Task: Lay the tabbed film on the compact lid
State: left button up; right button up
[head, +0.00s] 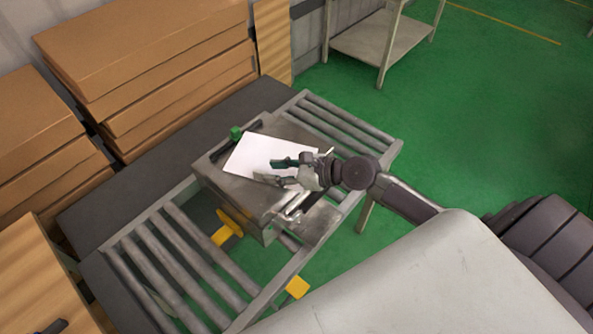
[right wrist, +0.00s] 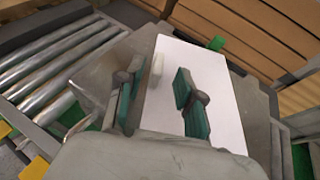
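The film is a white sheet (head: 262,154) over the grey metal lid (head: 222,177) of a compact box on a roller conveyor. It seems to lie flat on the lid, set at an angle, though a small gap cannot be ruled out. In the right wrist view the white film (right wrist: 215,95) spreads under the fingers, with a small pale tab (right wrist: 156,66) between them. My right gripper (head: 268,170) is over the film; its green-padded fingers stand apart in the right wrist view (right wrist: 155,100), open, gripping nothing visible. My left gripper is not in view.
Roller conveyor sections (head: 170,262) lie on both sides of the box. A green knob (head: 235,133) stands by its far edge, and a yellow part (head: 228,228) at its near side. Cardboard boxes (head: 150,50) are stacked at the left. Green floor is open at the right.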

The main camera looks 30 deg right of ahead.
jog(key=b+v, duration=0.1)
jog(key=v, duration=0.5)
jog(key=shift+s+d, duration=0.1)
jog(key=shift+s, duration=0.1)
jog(key=shift+s+d+r, duration=0.25)
jog(key=shift+r, duration=0.05)
